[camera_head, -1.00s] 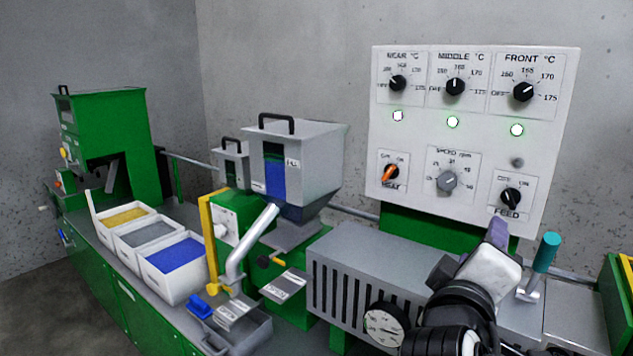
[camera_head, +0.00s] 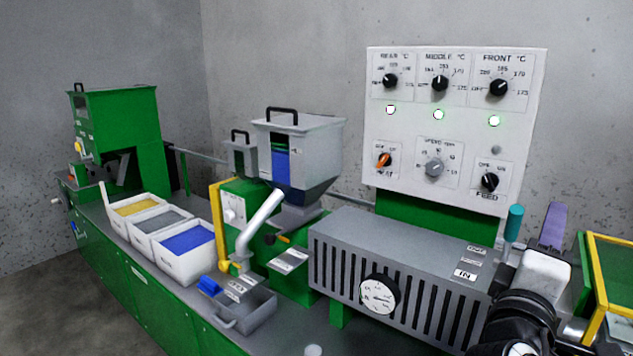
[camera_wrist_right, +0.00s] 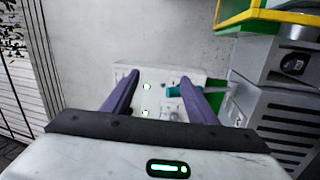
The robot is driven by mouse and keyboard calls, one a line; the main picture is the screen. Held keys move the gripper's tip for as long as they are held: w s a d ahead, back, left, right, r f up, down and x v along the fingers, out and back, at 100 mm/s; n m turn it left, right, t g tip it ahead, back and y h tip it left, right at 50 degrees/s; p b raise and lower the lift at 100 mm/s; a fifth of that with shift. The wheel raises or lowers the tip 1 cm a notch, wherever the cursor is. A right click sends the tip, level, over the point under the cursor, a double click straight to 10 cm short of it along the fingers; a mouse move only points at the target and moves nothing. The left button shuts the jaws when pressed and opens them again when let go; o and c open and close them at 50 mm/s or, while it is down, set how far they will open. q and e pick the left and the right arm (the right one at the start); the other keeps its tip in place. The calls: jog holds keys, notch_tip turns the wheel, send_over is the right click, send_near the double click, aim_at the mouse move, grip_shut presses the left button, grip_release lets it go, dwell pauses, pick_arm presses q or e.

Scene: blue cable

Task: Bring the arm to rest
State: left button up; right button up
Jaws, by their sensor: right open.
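My right gripper (camera_head: 553,222) is just right of the control panel's lower right corner in the head view, with a purple finger pointing up. In the right wrist view, its two purple fingers (camera_wrist_right: 158,82) stand apart with a clear gap, and nothing is held between them. The white control panel (camera_head: 455,125) shows through that gap in the wrist view (camera_wrist_right: 157,104). A teal-topped handle (camera_head: 514,223) stands just left of the gripper in the head view. My left gripper is not in view.
A grey slotted barrel cover (camera_head: 400,243) with a round gauge (camera_head: 378,295) lies left of my right arm. A yellow-edged green frame (camera_head: 607,255) stands close on the right. The hopper (camera_head: 300,150) and bins of pellets (camera_head: 172,245) are farther left.

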jog(key=s+d+r+n+t+h, duration=0.1)
jog(key=s+d+r+n+h, duration=0.1)
jog(key=d+r, duration=0.3)
jog(key=w+a+f+n+y, duration=0.15)
jog(key=f+y, duration=0.25)
jog(key=f, duration=0.6)
jog(key=w+f+n+y, duration=0.2)
jog(key=f+y, duration=0.1)
jog(key=f, duration=0.8)
jog(key=s+a+f+m+g+y, duration=0.1)
jog(key=s+a+f+g+y, duration=0.15)
jog(key=f, duration=0.65)
jog(key=s+a+f+g+y, duration=0.1)
jog(key=s+f+y, duration=0.15)
jog(key=f, duration=0.55)
jog(key=s+a+f+m+g+y, duration=0.2)
jog(key=s+a+f+m, duration=0.15)
jog(key=s+f, duration=0.6)
jog(key=s+a+f+m+g+y, duration=0.2)
jog(key=s+f+m+g+y, duration=0.15)
jog(key=s+f, duration=0.6)
jog(key=s+a+r+m+t, duration=0.1)
jog(key=a+m, duration=0.3)
jog(key=a, duration=0.7)
jog(key=shift+r, duration=0.4)
